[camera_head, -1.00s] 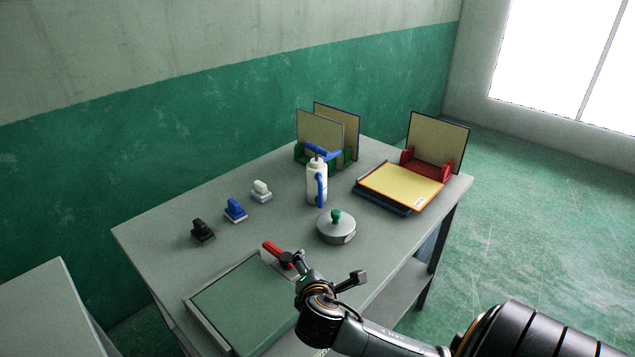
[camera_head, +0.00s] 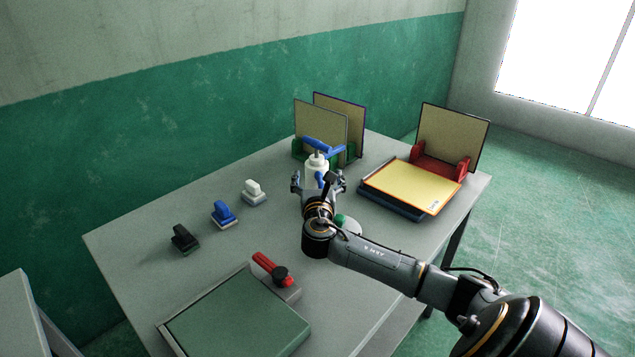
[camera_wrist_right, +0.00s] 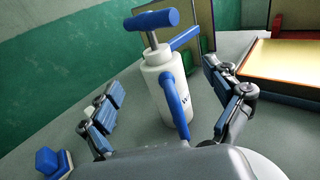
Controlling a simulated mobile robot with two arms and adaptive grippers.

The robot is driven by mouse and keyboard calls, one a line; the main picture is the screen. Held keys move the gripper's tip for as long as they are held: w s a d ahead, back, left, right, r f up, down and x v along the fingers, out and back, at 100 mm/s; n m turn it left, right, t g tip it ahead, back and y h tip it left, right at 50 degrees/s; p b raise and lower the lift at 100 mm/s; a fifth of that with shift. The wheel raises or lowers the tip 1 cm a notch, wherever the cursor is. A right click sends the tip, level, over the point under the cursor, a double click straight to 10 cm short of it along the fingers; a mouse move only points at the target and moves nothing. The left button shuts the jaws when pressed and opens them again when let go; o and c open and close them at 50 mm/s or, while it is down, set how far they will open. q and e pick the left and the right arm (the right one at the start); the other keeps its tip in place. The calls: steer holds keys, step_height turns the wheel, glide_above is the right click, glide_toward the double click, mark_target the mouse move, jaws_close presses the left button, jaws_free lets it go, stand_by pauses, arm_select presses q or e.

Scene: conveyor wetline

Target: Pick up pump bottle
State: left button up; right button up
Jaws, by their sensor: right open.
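The pump bottle (camera_head: 317,163) is white with a blue pump top and a blue side handle. It stands upright on the grey table, partly hidden behind my right gripper (camera_head: 319,184) in the head view. In the right wrist view the bottle (camera_wrist_right: 165,92) stands between the two spread fingers of my right gripper (camera_wrist_right: 172,110). Gaps show between the bottle and both fingers there, and the blue handle faces the camera. My left gripper is not in view.
Blue (camera_head: 224,213), black (camera_head: 184,239) and white (camera_head: 254,192) stamp-like blocks stand left. Upright boards in a green rack (camera_head: 321,125) stand behind the bottle.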

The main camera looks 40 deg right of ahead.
mark_target(317, 164)
steer(key=shift+w+d, duration=0.4)
steer(key=shift+w, duration=0.05)
steer(key=x, duration=0.4)
steer(key=shift+w+f+p, duration=0.1)
steer(key=shift+w+p, duration=0.2)
steer(key=shift+p, duration=0.05)
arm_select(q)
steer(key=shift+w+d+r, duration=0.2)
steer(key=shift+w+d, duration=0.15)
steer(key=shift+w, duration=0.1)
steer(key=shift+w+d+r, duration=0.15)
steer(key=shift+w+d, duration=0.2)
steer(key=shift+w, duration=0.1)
arm_select(e)
steer(key=c, duration=1.6)
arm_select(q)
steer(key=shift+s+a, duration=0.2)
arm_select(e)
jaws_close()
